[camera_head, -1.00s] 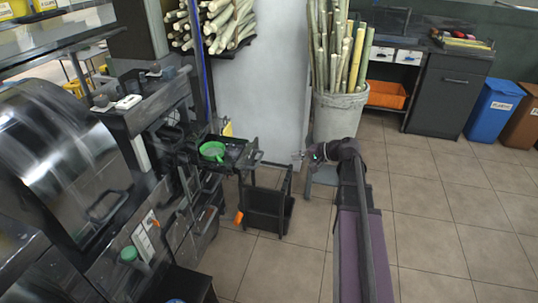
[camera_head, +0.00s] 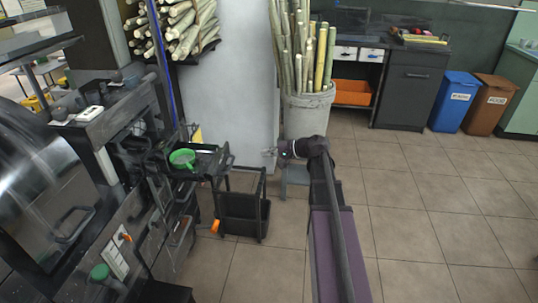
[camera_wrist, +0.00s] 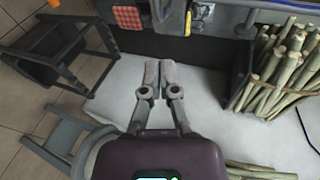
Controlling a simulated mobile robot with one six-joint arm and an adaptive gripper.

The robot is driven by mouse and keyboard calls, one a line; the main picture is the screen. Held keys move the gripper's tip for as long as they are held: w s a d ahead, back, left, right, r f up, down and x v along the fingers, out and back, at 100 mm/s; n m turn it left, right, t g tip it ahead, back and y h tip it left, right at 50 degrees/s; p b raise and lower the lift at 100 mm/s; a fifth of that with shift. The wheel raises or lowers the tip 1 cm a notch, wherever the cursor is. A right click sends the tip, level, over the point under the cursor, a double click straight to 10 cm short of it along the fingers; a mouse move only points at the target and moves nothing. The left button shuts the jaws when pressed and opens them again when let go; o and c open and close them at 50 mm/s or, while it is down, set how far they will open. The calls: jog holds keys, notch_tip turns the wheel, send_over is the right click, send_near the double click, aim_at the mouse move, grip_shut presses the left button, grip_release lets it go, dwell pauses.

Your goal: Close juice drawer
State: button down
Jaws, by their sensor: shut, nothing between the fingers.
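A dark pulled-out drawer (camera_head: 207,164) sticks out from the left-hand machine in the head view, with a green strainer (camera_head: 182,158) on it and a handle at its right end. It looks like the juice drawer. My gripper (camera_head: 268,152) is to the right of the handle, apart from it, and points left towards it. In the wrist view my gripper (camera_wrist: 159,68) has its two grey fingers side by side, shut and empty. The drawer cannot be clearly made out in the wrist view.
A black open-framed bin stand (camera_head: 243,207) stands on the floor below the drawer. A grey barrel of canes (camera_head: 308,115) is behind my arm. A white wall panel (camera_head: 246,80) stands behind the drawer. Tiled floor (camera_head: 430,215) is clear on the right.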

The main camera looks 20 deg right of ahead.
jog(key=b+x, duration=0.3)
jog(key=x, duration=0.8)
jog(key=shift+a+b, duration=0.25)
jog(key=shift+b, duration=0.15)
jog(key=shift+w, duration=0.15)
